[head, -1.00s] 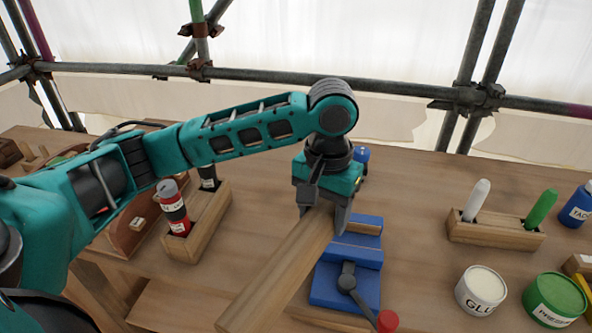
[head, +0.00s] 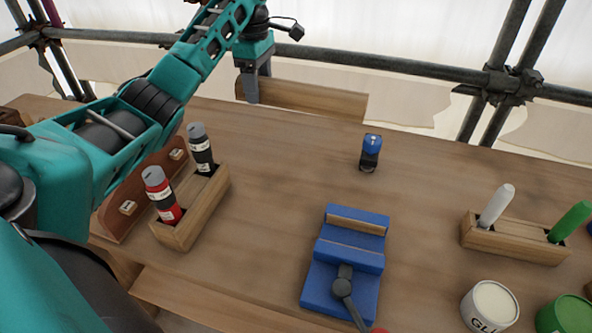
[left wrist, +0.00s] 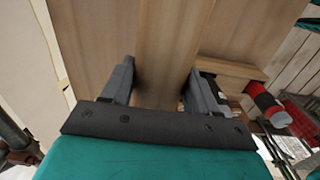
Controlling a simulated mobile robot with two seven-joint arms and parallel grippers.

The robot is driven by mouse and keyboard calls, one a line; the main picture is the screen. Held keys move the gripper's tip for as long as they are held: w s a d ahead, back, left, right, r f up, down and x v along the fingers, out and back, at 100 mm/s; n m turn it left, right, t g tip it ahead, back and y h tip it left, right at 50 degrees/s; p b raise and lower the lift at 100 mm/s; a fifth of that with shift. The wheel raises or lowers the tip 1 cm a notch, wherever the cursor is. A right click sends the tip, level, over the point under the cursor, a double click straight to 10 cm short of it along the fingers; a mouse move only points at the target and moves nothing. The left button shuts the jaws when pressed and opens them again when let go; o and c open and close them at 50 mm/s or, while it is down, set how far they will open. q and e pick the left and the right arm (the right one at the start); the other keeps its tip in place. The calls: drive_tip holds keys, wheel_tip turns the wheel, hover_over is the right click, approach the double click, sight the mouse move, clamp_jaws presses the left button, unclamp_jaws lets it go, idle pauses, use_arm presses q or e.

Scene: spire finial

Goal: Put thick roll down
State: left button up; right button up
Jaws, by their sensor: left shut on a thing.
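The thick roll (head: 310,98) shows as a long, pale-brown wooden piece at the back edge of the workbench (head: 280,170). It lies roughly level, left to right. My left gripper (head: 252,88) is shut on it near its left end. In the left wrist view the wood (left wrist: 165,45) runs between the two fingers (left wrist: 160,75). I cannot tell whether its underside touches the bench or is just above it. My right gripper is not in view.
A blue vise (head: 345,262) stands mid-bench, a small blue-capped item (head: 371,152) behind it. A wooden holder (head: 205,212) with two bottles is at left. A marker holder (head: 510,240) and glue pot (head: 490,305) are at right. Scaffold pipes (head: 400,66) cross behind.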

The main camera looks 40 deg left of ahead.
use_arm(q)
hover_over(265, 164)
wheel_tip(265, 164, down, 16)
drive_tip(key=shift+r+b, duration=0.25)
drive_tip(key=shift+b, duration=0.2)
drive_tip(key=shift+f+b, duration=0.4)
drive_tip(key=shift+f, duration=1.8)
drive_tip(key=shift+f, duration=0.15)
drive_tip(key=o, duration=1.3)
wheel_tip(265, 164, up, 12)
drive_tip(key=shift+s+a+r+p, duration=0.1)
drive_tip(key=shift+p, duration=0.7)
